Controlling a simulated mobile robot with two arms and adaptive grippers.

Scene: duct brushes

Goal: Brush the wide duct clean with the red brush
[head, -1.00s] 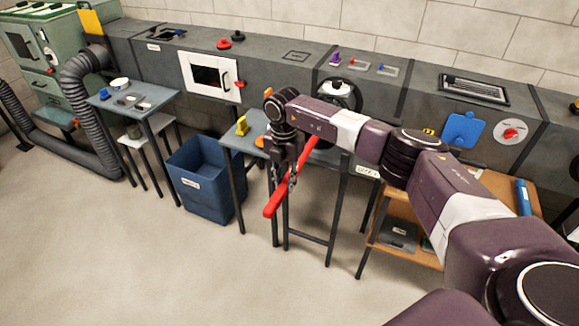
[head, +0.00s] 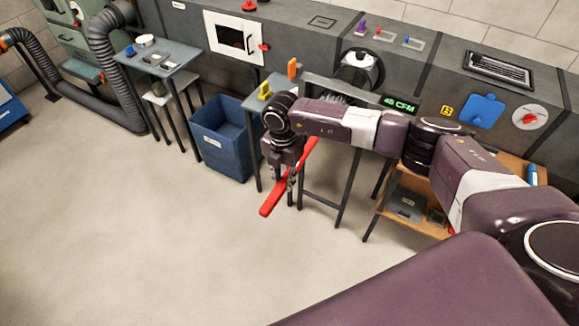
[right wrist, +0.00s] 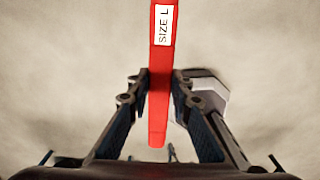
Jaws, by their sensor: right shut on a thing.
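My right gripper (head: 284,183) is shut on the red brush (head: 273,200) and holds it tilted in the air, in front of the grey table by the duct. In the right wrist view the red handle (right wrist: 161,60), labelled "SIZE L", runs between the fingers (right wrist: 161,90). The brush's bristle end is not clearly visible. The long grey duct (head: 440,60) runs along the wall behind. My left gripper is not in view.
A blue bin (head: 222,140) stands left of the grey table, which bears a yellow thing (head: 264,91) and an orange thing (head: 292,68). A wooden shelf (head: 408,212) stands at right. A small table (head: 178,72) is at left. The front floor is clear.

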